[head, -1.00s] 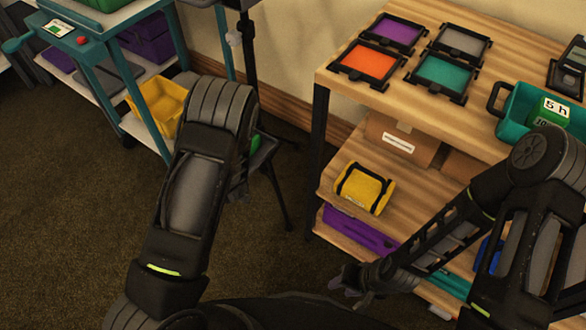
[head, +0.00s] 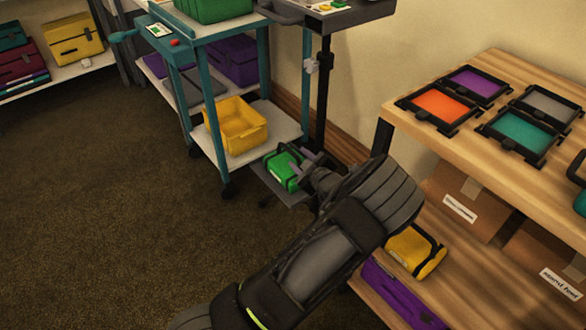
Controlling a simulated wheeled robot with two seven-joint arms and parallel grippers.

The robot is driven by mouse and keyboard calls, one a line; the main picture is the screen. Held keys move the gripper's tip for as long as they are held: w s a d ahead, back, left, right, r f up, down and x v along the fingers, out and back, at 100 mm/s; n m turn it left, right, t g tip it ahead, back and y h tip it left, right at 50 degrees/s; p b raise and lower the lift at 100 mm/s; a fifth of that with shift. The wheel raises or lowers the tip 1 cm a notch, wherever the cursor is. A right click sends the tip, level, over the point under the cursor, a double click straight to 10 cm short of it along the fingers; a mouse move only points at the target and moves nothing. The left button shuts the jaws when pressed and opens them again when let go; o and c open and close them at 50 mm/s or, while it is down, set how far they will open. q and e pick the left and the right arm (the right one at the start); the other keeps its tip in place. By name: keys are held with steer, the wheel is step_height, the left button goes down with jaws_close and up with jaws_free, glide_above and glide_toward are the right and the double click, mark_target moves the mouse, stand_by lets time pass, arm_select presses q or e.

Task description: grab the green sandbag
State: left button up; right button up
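The green sandbag (head: 282,171) has a pale label and dark straps. It lies on a low dark grey platform (head: 291,197) at the foot of a black stand, right of the teal cart. The bag's right end is partly hidden behind the gripper. My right gripper is not in view.
The teal cart (head: 267,75) carries a yellow bin (head: 238,125) low down. A wooden shelf (head: 411,118) on the right holds framed colour panels, cardboard boxes and a yellow bag (head: 414,250). The carpet at left is clear.

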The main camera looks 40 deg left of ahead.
mark_target(291, 151)
arm_select(q)
steer(key=shift+b+x, duration=0.35)
steer(key=shift+x, duration=1)
steer(key=b+x, duration=0.1)
steer(key=x, duration=0.4)
steer(key=shift+s+a+f+b, duration=0.1)
steer(key=shift+s+b, duration=0.05)
steer(key=shift+b, duration=0.2)
steer(key=shift+c, duration=0.5)
jaws_close()
steer(key=shift+a+r, duration=0.1)
steer(key=shift+r, duration=0.15)
